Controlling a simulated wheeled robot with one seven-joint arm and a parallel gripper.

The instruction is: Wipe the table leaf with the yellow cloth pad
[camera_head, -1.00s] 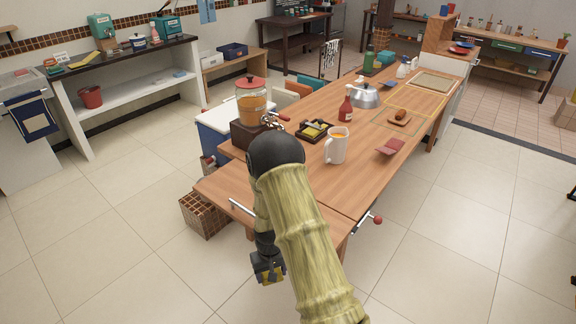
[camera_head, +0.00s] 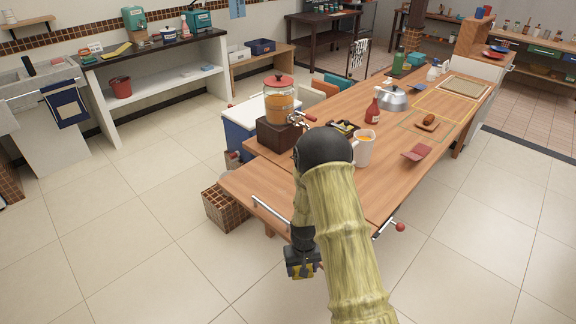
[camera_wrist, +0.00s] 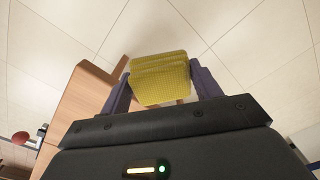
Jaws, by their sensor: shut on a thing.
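The yellow cloth pad (camera_wrist: 160,80) is held between the two fingers of my gripper (camera_wrist: 160,88) in the wrist view. In the head view my gripper (camera_head: 302,266) hangs low beside the near end of the table, off its edge, with a little yellow showing at it. The table leaf (camera_head: 250,187) is the bare wooden near end of the long table, with a metal bar handle (camera_head: 272,211) along its edge. My arm hides part of the leaf. In the wrist view a wooden surface (camera_wrist: 88,92) shows left of the pad, apart from it.
On the table stand a drink dispenser (camera_head: 281,112), a white pitcher (camera_head: 364,150), a red bottle (camera_head: 373,110) and a folded red cloth (camera_head: 417,153). A red-knobbed lever (camera_head: 400,227) juts from the near side. A brick-patterned crate (camera_head: 225,208) sits on the floor. Tiled floor around is open.

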